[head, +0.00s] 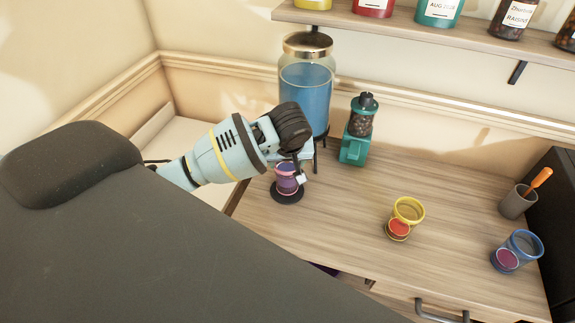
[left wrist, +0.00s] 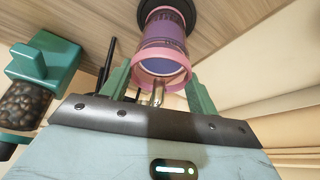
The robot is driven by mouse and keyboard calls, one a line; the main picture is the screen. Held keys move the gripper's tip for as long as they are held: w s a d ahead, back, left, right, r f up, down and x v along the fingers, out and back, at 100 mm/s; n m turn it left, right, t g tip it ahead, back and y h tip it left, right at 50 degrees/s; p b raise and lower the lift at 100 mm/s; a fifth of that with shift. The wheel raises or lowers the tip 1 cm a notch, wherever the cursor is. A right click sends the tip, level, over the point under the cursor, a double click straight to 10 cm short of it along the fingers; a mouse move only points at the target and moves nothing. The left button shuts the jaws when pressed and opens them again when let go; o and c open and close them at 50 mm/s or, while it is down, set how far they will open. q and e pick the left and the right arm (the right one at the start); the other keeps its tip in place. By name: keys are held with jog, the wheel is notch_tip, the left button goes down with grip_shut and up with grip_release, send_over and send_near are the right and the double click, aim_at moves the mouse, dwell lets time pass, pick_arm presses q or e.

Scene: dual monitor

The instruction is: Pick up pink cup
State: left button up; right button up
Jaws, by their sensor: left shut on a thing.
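The pink cup (head: 286,180) has a pink rim and a purple body. In the head view it is upright at a dark round base (head: 287,196), near the table's left side. My left gripper (head: 291,170) reaches it from the upper left and is shut on it, hiding part of its top. In the left wrist view the cup (left wrist: 164,42) sits between the green fingers of my left gripper (left wrist: 160,82), with the dark base behind it. I cannot tell whether the cup touches the base. My right gripper is not in view.
A blue-filled dispenser (head: 305,90) stands close behind the cup. A green grinder (head: 358,130) is right of it. A yellow-rimmed cup (head: 408,209), a blue-rimmed cup (head: 526,244) and a grey holder (head: 516,202) stand farther right. The wooden table (head: 335,215) is clear between them.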

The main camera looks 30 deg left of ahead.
pick_arm(q)
jog(key=s+d, duration=1)
jog(key=s, duration=0.4)
jog(key=shift+s+d+r, duration=0.15)
jog(key=shift+s+d, duration=0.15)
